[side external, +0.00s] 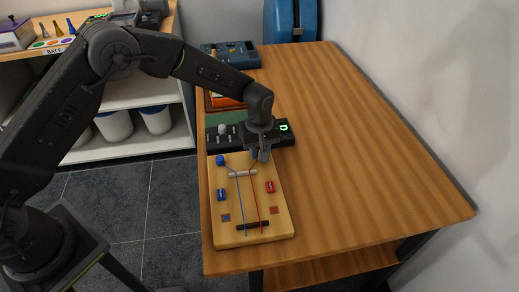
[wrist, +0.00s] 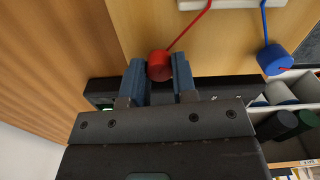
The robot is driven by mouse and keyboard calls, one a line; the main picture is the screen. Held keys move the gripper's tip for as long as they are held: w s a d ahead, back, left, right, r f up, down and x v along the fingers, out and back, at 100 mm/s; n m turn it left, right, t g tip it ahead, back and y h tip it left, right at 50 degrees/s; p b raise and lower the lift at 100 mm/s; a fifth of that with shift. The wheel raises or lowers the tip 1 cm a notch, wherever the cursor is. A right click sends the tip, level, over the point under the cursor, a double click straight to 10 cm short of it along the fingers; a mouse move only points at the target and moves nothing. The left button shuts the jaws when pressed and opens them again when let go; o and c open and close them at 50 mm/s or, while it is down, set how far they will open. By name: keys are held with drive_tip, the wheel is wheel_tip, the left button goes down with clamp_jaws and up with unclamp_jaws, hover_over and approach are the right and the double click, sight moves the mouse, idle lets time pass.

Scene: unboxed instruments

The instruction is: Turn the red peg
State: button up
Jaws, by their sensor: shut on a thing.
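The red peg (wrist: 159,66) shows in the wrist view between the two blue finger pads of my gripper (wrist: 160,80), which is shut on it. A red string runs from the peg up across the board. In the side external view my gripper (side external: 262,154) is at the far right corner of the wooden board (side external: 222,236) and hides the red peg. The blue peg (side external: 220,160) stands at the board's far left corner, with a blue string; it also shows in the wrist view (wrist: 274,59).
A black device (side external: 286,140) with a green display lies right behind the board. An orange item (side external: 228,103) and a blue-grey box (side external: 232,54) sit farther back. A blue case (side external: 290,20) stands behind the table. The table's right side (side external: 370,150) is clear.

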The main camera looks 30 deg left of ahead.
drive_tip(key=shift+n, duration=0.5)
drive_tip(key=o, duration=0.9)
wheel_tip(320, 180, up, 14)
drive_tip(key=shift+f, duration=0.1)
idle(0.4)
